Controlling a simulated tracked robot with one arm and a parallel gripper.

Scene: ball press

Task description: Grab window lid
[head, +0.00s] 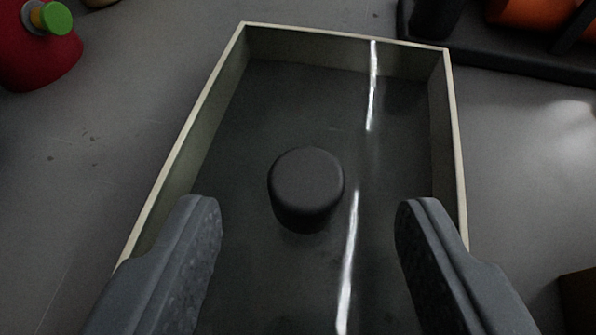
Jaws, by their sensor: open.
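The window lid (330,100) looks like a dark, see-through panel with a pale raised rim around it and bright streaks of reflected light. A round black knob (306,186) stands up from its middle. My gripper (308,215) is open, with one grey finger to the left of the knob and one to the right. Neither finger touches the knob, and there is a clear gap on each side. The near end of the lid is out of view.
A red object with a green and orange cap (48,18) is at the upper left. A dark platform with orange parts (530,12) is at the upper right. A brown object (578,298) shows at the lower right edge.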

